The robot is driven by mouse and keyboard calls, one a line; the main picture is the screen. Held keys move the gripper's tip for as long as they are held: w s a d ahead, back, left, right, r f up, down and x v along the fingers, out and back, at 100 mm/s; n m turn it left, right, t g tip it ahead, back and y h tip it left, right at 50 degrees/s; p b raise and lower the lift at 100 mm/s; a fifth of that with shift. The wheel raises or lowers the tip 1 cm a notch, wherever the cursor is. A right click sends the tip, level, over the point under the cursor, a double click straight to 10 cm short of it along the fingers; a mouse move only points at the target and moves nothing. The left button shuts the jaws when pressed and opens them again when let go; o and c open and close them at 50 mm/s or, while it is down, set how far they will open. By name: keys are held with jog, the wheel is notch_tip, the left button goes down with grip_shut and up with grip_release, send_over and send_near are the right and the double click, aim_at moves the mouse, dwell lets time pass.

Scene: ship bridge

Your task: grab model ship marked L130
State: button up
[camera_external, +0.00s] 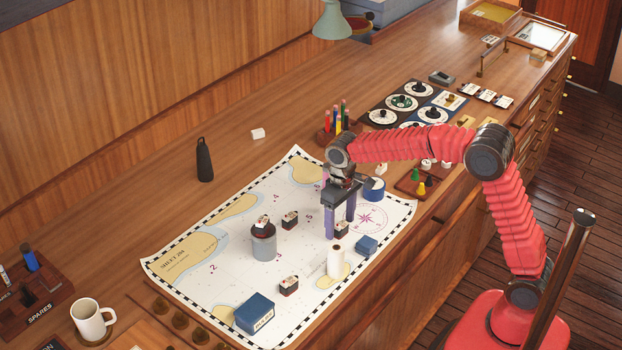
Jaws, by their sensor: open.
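Several small dark model ships with pale tops are on the chart. One ship (290,220) lies near the chart's middle, another (289,286) nearer the front edge, and one (263,221) sits on top of a grey cylinder (264,247). A further ship (342,231) is by the fingertips of my gripper (340,228). The markings are too small to read, so I cannot tell which is L130. My gripper points down with its purple fingers apart, holding nothing. I cannot tell whether that ship is between the fingers or just beyond them.
A white cylinder (335,260) and a blue box (367,246) stand close to my gripper. A larger blue box (254,313) is at the front of the chart (200,285). A blue round container (374,189) stands behind. A black bottle (204,160) and mug (92,319) are off the chart.

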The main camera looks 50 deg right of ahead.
aim_at(340, 224)
jog(key=shift+c, duration=0.5)
jog(key=c, duration=1)
notch_tip(340, 224, up, 10)
dwell(0.5)
